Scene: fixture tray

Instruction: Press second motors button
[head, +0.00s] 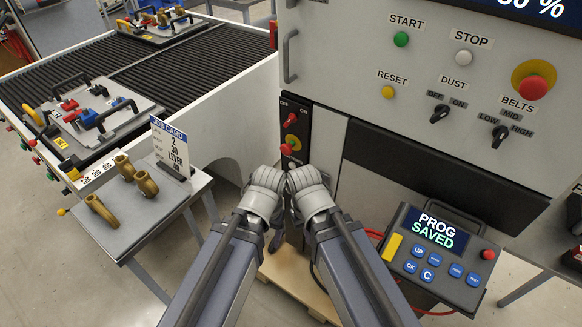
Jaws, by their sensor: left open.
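No label reading "motors" is legible. A grey pendant (400,262) at the lower right has several blue buttons, among them UP (418,250), OK (410,267) and C (427,274); the labels on its other blue buttons are too small to read. Its screen (437,230) reads "PROG SAVED". My left gripper (267,180) and right gripper (304,180) are side by side in the middle, in front of the machine and left of the pendant, apart from its buttons. The left one is open with nothing visible in it. The right one's fingers are hard to make out.
A black OFF/ON switch strip (296,116) is behind my grippers. A side table (128,222) holds brass parts and a job card (169,145). Belts (190,60) carry fixture trays.

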